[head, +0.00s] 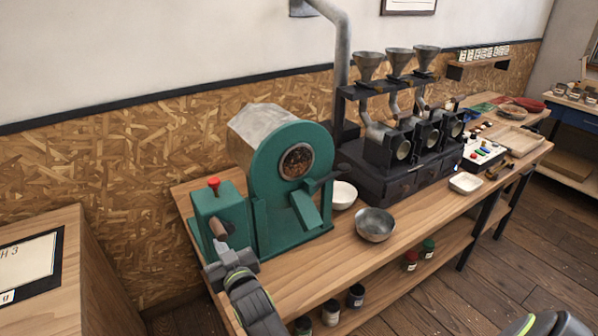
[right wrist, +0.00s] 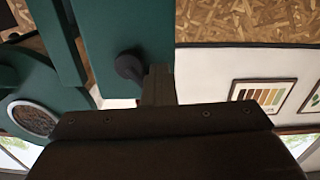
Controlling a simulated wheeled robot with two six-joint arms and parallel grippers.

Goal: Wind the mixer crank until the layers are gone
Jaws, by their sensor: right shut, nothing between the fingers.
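The green mixer (head: 262,150) stands on the bench, with a round window (head: 296,161) showing speckled brown beans; the window also shows in the right wrist view (right wrist: 33,118). Separate layers cannot be made out at this size. A green crank box (head: 205,203) with a red knob on top sits at its left. The brown crank handle (head: 218,227) sticks out from the box. My right gripper (head: 222,252) is shut and empty, just below the handle in the head view; whether it touches is unclear. The right wrist view shows a dark round crank part (right wrist: 130,65) beside its fingers (right wrist: 158,85). My left gripper is out of view.
A white bowl (head: 343,194) and a metal bowl (head: 375,224) stand right of the mixer. A black three-funnel roaster (head: 400,150) stands behind them. Several jars sit on the lower shelf (head: 375,292). A wooden cabinet (head: 95,280) stands at the left.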

